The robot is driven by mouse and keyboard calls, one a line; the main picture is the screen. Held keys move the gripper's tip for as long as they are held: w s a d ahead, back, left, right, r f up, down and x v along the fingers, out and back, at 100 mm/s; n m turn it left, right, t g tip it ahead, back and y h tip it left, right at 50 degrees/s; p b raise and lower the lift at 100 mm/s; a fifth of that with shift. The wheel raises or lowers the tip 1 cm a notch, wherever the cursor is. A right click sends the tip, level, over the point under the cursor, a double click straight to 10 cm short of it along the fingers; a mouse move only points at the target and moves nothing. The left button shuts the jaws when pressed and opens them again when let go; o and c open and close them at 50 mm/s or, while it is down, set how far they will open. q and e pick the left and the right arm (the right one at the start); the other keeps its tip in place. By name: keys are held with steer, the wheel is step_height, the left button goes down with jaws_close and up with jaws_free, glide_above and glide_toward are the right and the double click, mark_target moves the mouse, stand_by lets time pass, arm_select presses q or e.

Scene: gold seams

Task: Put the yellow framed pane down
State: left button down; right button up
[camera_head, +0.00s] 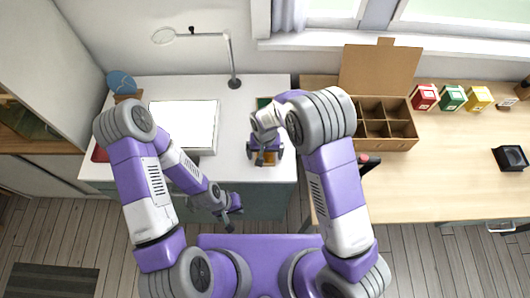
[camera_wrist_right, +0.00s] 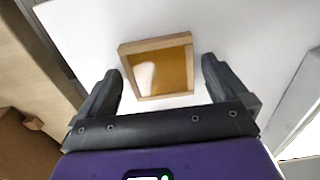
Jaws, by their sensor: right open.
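The yellow framed pane (camera_wrist_right: 172,68), amber with a pale wooden frame, lies on the white table (camera_head: 283,100) in the right wrist view. In the head view only a bit of its amber (camera_head: 269,158) shows under my right gripper (camera_head: 265,153). In the right wrist view my right gripper (camera_wrist_right: 160,67) is open, with one finger on each side of the pane and gaps between. A bright reflection covers part of the pane. My left gripper (camera_head: 233,207) is low at the table's front edge, away from the pane; its jaw opening is unclear.
A white light panel (camera_head: 183,125) lies left of the pane, with a lamp (camera_head: 233,80) behind. A green item (camera_head: 263,102) is partly hidden behind my right wrist. On the wooden desk to the right stand a divided box (camera_head: 400,130) and red, green and yellow boxes (camera_head: 451,98).

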mark_target(265, 156)
steer(key=shift+r, duration=0.55)
step_height(265, 156, up, 11)
steer(key=p, duration=0.2)
steer(key=shift+r, duration=0.15)
